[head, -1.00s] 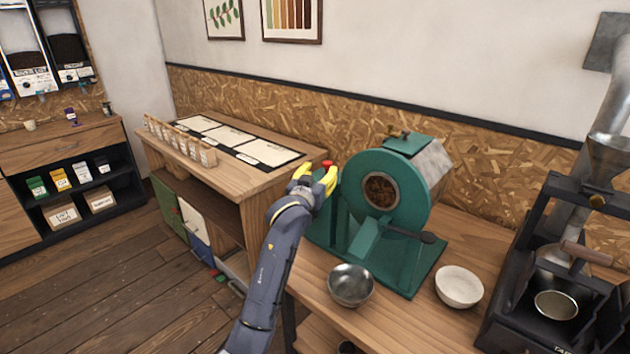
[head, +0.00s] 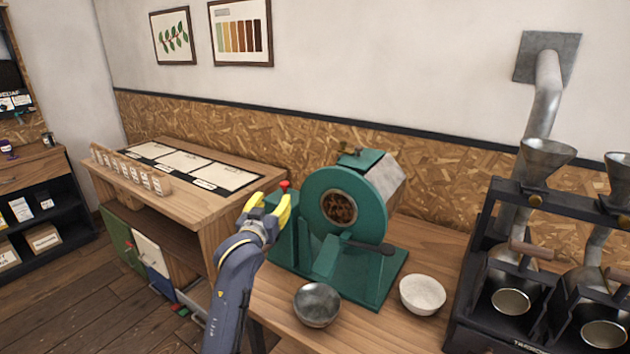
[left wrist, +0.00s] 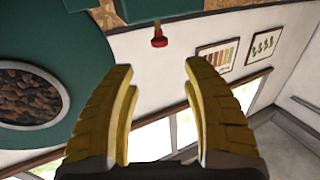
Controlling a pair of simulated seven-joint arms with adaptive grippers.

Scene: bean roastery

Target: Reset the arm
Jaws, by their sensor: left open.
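My left gripper (head: 268,208) has yellow fingers and is open and empty. In the head view it is at the left side of the green roaster (head: 318,200), just in front of a red knob (head: 285,185). In the left wrist view the two fingers (left wrist: 158,90) stand apart with nothing between them, and the red knob (left wrist: 159,36) shows beyond the fingertips, apart from them. The roaster's round window (head: 339,207) shows brown beans. My right gripper is in neither view.
A metal bowl (head: 317,305) and a white bowl (head: 422,294) stand in front of the roaster. A black machine with funnels (head: 480,255) stands at the right. A wooden cabinet with cards (head: 225,205) is at the left.

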